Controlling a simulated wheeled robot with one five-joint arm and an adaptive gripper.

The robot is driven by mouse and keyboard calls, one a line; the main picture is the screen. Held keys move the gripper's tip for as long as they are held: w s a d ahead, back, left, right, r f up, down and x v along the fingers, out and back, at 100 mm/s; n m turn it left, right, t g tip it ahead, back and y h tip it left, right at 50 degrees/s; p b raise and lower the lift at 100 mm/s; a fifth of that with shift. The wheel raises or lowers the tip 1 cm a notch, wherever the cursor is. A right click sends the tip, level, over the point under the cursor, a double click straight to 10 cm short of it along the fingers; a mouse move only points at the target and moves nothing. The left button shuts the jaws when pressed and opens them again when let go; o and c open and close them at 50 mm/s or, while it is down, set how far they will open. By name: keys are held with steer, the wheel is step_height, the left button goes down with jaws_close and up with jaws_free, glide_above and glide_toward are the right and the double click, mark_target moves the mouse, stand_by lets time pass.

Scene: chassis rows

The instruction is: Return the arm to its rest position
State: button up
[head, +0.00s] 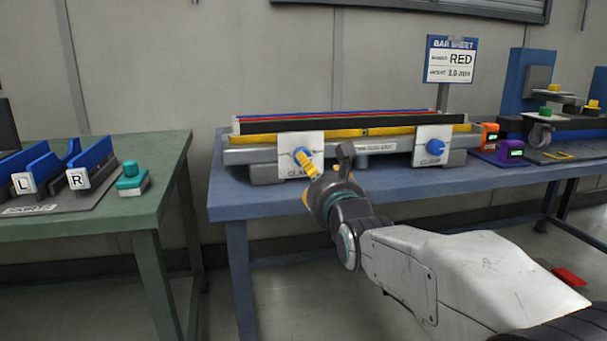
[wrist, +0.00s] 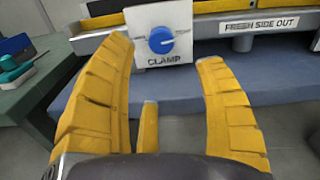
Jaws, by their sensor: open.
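My arm reaches forward from the lower right in the head view, with my gripper (head: 308,165) in front of the left clamp of the fixture on the blue table. In the wrist view my gripper (wrist: 170,85) has its yellow fingers spread apart with nothing between them. The left clamp's blue knob (wrist: 161,40) on its white plate shows just beyond the fingertips. In the head view this knob is mostly hidden by my gripper. I cannot tell whether a fingertip touches the clamp plate.
The blue table (head: 400,183) holds the fixture (head: 350,140) with a right clamp knob (head: 435,147). A green table (head: 90,225) at left carries blue L and R holders and a teal block (head: 131,178). A gap separates the tables.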

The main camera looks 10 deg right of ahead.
steer(key=s+r+n+g+p, duration=0.4)
steer(key=s+n+p, duration=0.7)
steer(key=p, duration=0.3)
steer(key=s+r+n+g+p, duration=0.5)
steer(key=s+n+p, duration=0.5)
steer(key=p, duration=0.4)
steer(key=s+r+n+g+p, duration=0.5)
steer(key=s+r+n+p, duration=0.3)
steer(key=s+n+p, duration=0.3)
steer(key=shift+s+n+p, duration=0.3)
steer(key=shift+n+p, duration=0.8)
steer(key=shift+p, duration=0.4)
